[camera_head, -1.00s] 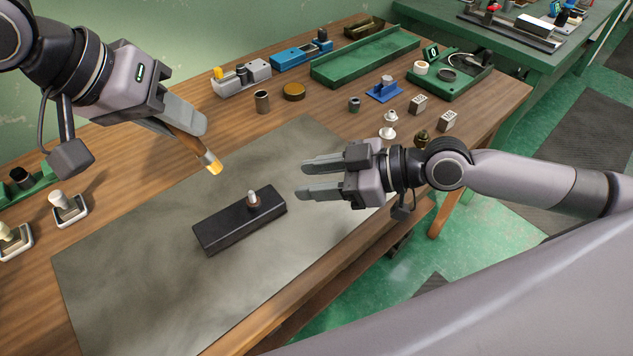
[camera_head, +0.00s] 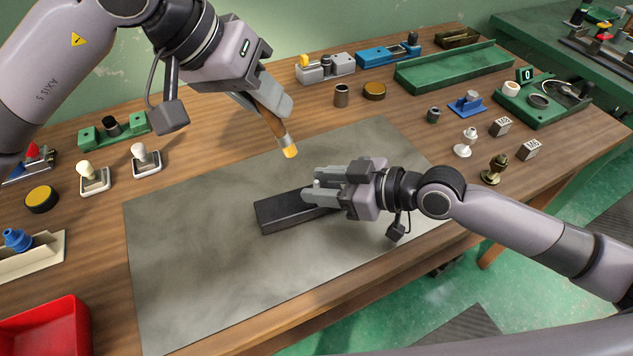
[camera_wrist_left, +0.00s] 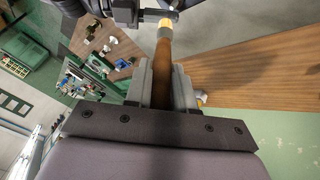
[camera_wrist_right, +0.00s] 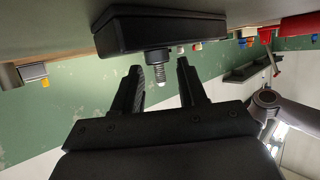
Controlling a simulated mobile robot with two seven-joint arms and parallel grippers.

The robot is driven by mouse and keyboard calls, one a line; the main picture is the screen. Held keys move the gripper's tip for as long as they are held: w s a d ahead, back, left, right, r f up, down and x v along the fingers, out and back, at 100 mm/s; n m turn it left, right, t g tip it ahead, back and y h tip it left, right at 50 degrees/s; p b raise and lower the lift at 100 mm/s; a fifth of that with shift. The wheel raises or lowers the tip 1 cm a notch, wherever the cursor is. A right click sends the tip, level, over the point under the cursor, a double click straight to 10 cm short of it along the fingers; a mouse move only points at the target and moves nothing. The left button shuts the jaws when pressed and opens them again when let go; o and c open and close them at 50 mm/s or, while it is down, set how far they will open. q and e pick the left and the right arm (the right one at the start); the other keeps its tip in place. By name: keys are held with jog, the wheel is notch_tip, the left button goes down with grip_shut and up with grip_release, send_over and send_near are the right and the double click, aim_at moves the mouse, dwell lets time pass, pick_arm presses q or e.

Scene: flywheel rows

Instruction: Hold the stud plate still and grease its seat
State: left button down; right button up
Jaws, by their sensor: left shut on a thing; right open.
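The stud plate (camera_head: 283,213), a dark block, lies on the grey mat. Its stud (camera_wrist_right: 160,68) stands between the fingers of my right gripper (camera_wrist_right: 159,74) in the right wrist view, with gaps on both sides. In the head view my right gripper (camera_head: 308,185) is open over the plate's right end and largely hides the stud and its seat. My left gripper (camera_head: 266,104) is shut on a brush (camera_head: 276,128) with a brown wooden handle, a metal collar and a yellow tip. The brush tip hangs tilted above the mat, behind the plate and apart from it. The brush handle also shows in the left wrist view (camera_wrist_left: 162,72).
The grey mat (camera_head: 190,270) is mostly clear around the plate. Behind it stand a brown cup (camera_head: 341,95), an amber-topped tin (camera_head: 374,91) and a green tray (camera_head: 455,67). White-handled stamps (camera_head: 146,158) and a red bin (camera_head: 45,328) are at left. Small parts and marked blocks (camera_head: 501,127) are at right.

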jog(key=shift+w+a+f, duration=0.25)
jog(key=shift+w+a, duration=0.05)
jog(key=shift+a, duration=0.3)
grip_shut()
jog(key=shift+c, duration=1.7)
grip_release()
jog(key=c, duration=0.3)
jog(key=shift+c, duration=0.2)
